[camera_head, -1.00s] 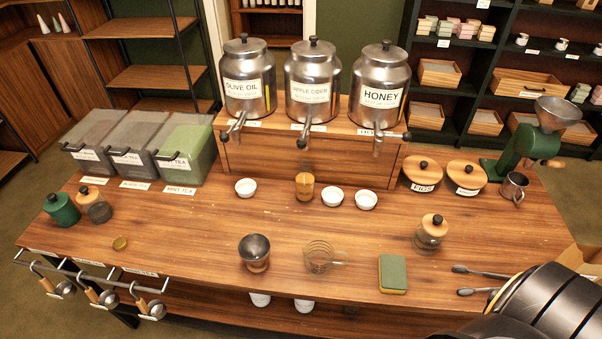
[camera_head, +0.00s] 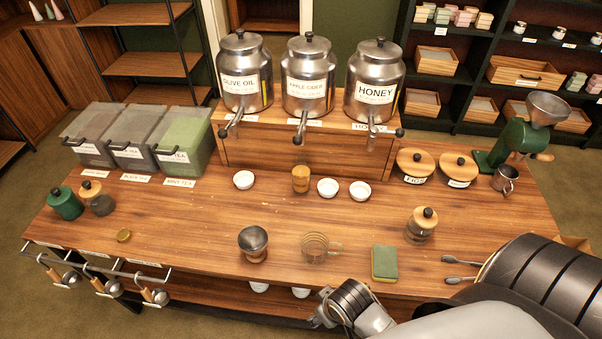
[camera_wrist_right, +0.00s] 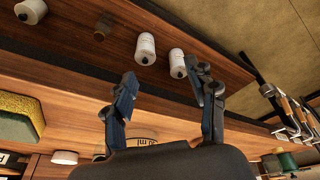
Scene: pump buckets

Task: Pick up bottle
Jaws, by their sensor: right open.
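White bottles with dark tops stand on the lower shelf under the table. In the right wrist view one bottle (camera_wrist_right: 145,48) is near the middle, a second bottle (camera_wrist_right: 177,63) is beside it, and a third (camera_wrist_right: 31,10) is at the upper left. In the head view the tops of two bottles show below the table's front edge, one (camera_head: 259,287) left of the other (camera_head: 300,292). My right gripper (camera_wrist_right: 163,80) is open, with nothing visible between its fingers. One fingertip overlaps the second bottle in the picture; contact cannot be told. My left gripper is not in view.
The table (camera_head: 185,220) stands above the shelf, with a glass jug (camera_head: 316,248), a sponge (camera_head: 384,262) and a dark bowl (camera_head: 253,242) near its front edge. Hanging ladles (camera_head: 155,295) are at the left. A brown object (camera_wrist_right: 103,25) is on the shelf near the bottles.

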